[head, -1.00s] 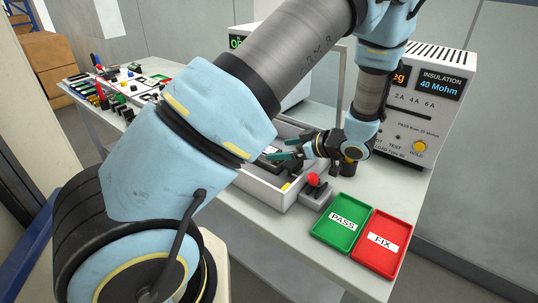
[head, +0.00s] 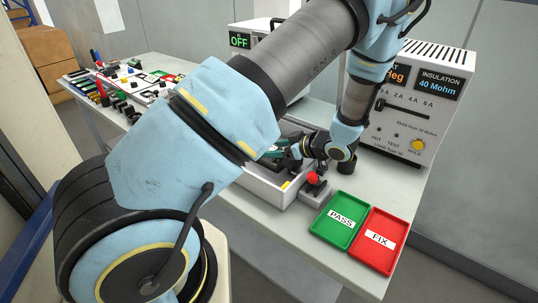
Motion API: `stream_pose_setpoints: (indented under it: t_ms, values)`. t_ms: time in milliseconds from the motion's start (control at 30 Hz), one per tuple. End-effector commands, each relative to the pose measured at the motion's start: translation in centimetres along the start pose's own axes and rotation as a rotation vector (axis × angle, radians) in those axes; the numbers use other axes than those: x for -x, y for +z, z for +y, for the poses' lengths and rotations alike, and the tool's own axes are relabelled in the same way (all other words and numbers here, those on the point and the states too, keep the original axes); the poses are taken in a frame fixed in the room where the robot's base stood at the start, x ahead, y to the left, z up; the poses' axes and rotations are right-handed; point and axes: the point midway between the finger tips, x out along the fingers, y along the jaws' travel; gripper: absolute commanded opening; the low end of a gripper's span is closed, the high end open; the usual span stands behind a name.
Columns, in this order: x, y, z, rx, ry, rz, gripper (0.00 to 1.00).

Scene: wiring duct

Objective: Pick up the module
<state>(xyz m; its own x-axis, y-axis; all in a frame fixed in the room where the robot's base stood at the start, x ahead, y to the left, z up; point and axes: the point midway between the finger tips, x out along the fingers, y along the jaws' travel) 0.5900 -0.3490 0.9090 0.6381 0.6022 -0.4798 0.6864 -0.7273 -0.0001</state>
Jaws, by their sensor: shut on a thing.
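My gripper (head: 276,152) is low inside a light grey open box (head: 258,188) on the bench. Its teal fingers are shut on the module, which is small and mostly hidden by the fingers and my forearm. Dark parts show inside the box around the fingertips. I cannot tell whether the module is clear of the box floor.
A red-knobbed grey block (head: 314,188) stands right beside the box. A green PASS tray (head: 338,220) and a red FIX tray (head: 378,240) lie to the right. A tester (head: 418,105) stands behind. Several small parts crowd the bench's far left.

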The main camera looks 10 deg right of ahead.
Motion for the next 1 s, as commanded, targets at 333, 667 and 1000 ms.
stream_pose_setpoints:
  t_ms: [333, 667, 1000]
  values:
    - [0.0, 0.0, 0.0, 0.0, 0.0, 0.0, 0.13]
    - [0.0, -0.1, 0.0, 0.001, 0.0, 0.001, 0.0]
    - [0.8, -1.4, 0.1, 0.004, 0.001, 0.001, 0.0]
